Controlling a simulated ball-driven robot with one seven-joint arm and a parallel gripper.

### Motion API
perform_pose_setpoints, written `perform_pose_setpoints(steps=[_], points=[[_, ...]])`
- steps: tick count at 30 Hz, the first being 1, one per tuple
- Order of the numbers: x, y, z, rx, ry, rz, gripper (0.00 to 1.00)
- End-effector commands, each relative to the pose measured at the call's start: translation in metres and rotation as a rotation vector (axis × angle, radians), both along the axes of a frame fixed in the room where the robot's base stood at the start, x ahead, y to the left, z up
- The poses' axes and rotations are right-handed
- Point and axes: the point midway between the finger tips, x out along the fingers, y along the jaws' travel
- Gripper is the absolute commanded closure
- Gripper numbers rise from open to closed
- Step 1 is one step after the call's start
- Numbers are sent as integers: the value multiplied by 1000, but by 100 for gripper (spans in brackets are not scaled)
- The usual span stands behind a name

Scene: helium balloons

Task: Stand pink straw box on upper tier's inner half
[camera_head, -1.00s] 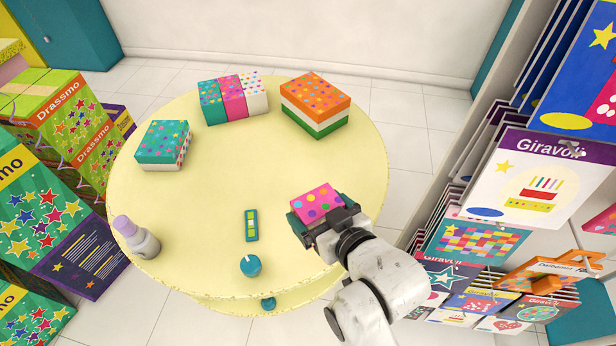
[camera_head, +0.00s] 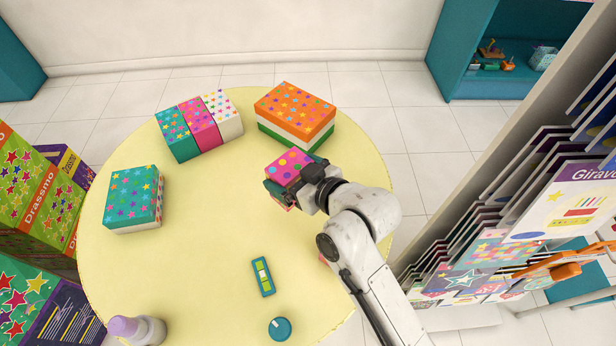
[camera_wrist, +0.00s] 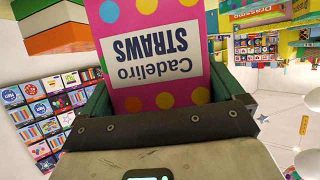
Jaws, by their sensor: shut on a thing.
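The pink straw box (camera_head: 289,163) has multicoloured dots and is in my gripper (camera_head: 292,182), above the right side of the round yellow table. In the wrist view the straw box (camera_wrist: 160,50) shows a white label reading "Cadeliro STRAWS", upside down in the picture. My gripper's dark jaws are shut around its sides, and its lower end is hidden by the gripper. I cannot tell which surface is the upper tier.
A row of teal, pink and white boxes (camera_head: 201,122) stands at the table's back. A teal starred box (camera_head: 133,196) is at left. A small green-teal item (camera_head: 263,276), a round teal object (camera_head: 280,328) and a bottle (camera_head: 138,329) are in front. The table's middle (camera_head: 200,230) is clear.

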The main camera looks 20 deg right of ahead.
Motion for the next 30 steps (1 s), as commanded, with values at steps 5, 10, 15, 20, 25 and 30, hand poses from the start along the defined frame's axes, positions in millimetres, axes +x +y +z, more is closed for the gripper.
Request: perform_pose_setpoints(steps=[5,10,15,20,25,30], points=[[20,-28,-27,1,3,-3,41],[33,-45,-51,1,-1,-3,41],[38,-51,-61,-1,-1,0,41],[40,-56,-78,1,3,-1,41],[40,-55,-96,1,0,0,41],[41,-55,-98,0,-2,0,41]])
